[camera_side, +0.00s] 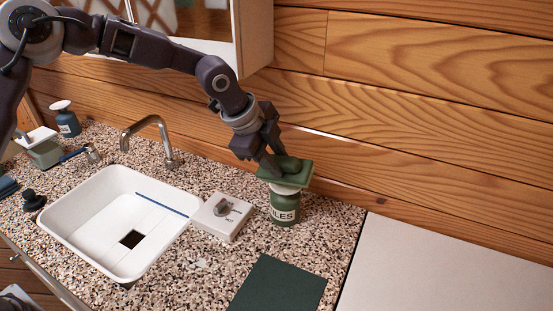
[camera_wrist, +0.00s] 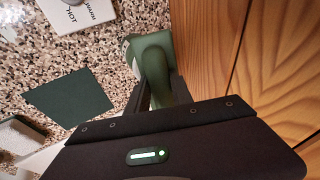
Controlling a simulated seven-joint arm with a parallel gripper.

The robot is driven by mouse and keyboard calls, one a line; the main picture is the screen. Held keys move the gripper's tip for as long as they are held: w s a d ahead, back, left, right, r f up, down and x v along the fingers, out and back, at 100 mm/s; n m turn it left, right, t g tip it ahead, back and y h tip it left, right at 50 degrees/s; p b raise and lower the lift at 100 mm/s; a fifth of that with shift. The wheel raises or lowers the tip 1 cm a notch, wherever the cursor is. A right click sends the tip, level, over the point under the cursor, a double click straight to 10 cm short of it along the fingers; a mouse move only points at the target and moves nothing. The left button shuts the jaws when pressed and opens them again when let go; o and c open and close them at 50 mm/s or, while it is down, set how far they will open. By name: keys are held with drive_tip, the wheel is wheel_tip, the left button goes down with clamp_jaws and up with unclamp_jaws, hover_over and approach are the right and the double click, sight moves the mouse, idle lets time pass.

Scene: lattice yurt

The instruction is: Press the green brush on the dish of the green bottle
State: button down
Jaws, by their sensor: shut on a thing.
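The green bottle (camera_side: 285,209), with white lettering and a pale top, stands upright on the speckled counter right of the sink. The green brush (camera_side: 298,171) lies over the bottle's top, its flat block covering the dish; they appear to touch. My gripper (camera_side: 272,163) is shut on the brush's handle from above. In the wrist view, the brush (camera_wrist: 155,66) sits between my fingers (camera_wrist: 158,98), with the pale edge of the bottle (camera_wrist: 128,50) showing at its left. The brush's underside and most of the dish are hidden.
A white box with a knob (camera_side: 222,216) stands left of the bottle, beside the white sink (camera_side: 75,247) and faucet (camera_side: 150,122). A dark green mat (camera_side: 278,287) lies in front. A blue bottle (camera_side: 67,123) stands at the back left. The wooden wall (camera_side: 420,90) is close behind.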

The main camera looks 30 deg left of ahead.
sight(277, 158)
drive_tip(key=shift+r, duration=3.5)
